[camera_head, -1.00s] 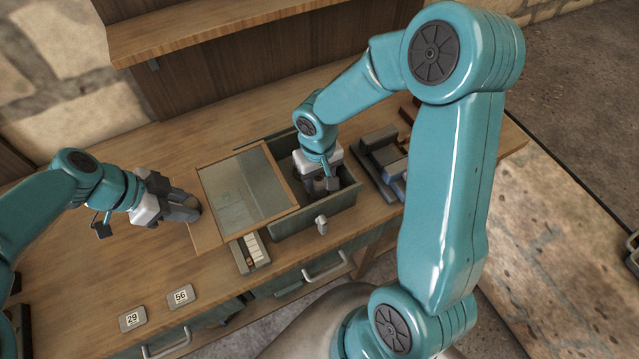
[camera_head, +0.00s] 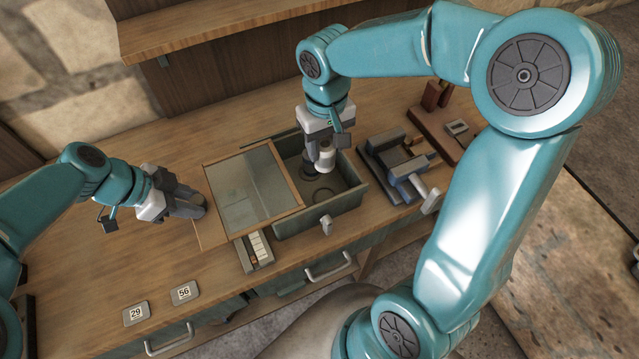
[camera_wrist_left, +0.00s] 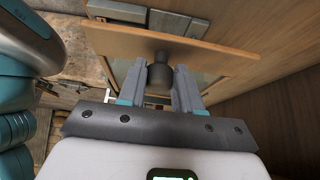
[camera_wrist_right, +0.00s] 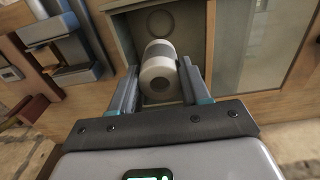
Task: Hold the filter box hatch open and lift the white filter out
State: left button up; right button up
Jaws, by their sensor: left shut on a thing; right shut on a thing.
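The filter box (camera_head: 335,206) is a green-grey open bin on the bench. Its hatch, a wood-framed glass panel (camera_head: 250,187), stands over the left part of the box. My left gripper (camera_head: 196,205) is shut on the hatch's knob, which shows dark between the fingers in the left wrist view (camera_wrist_left: 160,75). My right gripper (camera_head: 320,145) is shut on the white filter (camera_head: 326,158), a white cylinder with a grey band, also in the right wrist view (camera_wrist_right: 158,70). The filter hangs above the open right part of the box. A dark ring (camera_head: 323,195) lies on the box floor.
A vise-like grey device (camera_head: 400,165) stands right of the box. A small white-keyed block (camera_head: 256,250) sits in front of the hatch. Plates numbered 29 (camera_head: 135,314) and 56 (camera_head: 184,292) lie at the front left. A shelf (camera_head: 230,25) runs above the back.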

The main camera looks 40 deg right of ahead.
pick_arm(q)
jog(key=shift+w+d+r, duration=0.1)
jog(key=shift+w+r, duration=0.05)
jog(key=shift+r, duration=0.1)
jog(key=shift+d, duration=0.3)
jog(key=s+d, duration=0.1)
jog(key=d, duration=0.3)
jog(key=s+d+b, duration=0.1)
jog(key=d, duration=0.3)
jog(key=s+d, duration=0.2)
jog(key=d, duration=0.2)
jog(key=shift+s+d+b, duration=0.1)
jog(key=shift+d+b, duration=0.1)
jog(key=shift+b, duration=0.1)
pick_arm(e)
jog(key=shift+f, duration=0.7)
pick_arm(q)
jog(key=o, duration=1.1)
jog(key=shift+c, duration=0.2)
jog(key=shift+a+f, duration=0.15)
pick_arm(e)
jog(key=shift+a, duration=0.1)
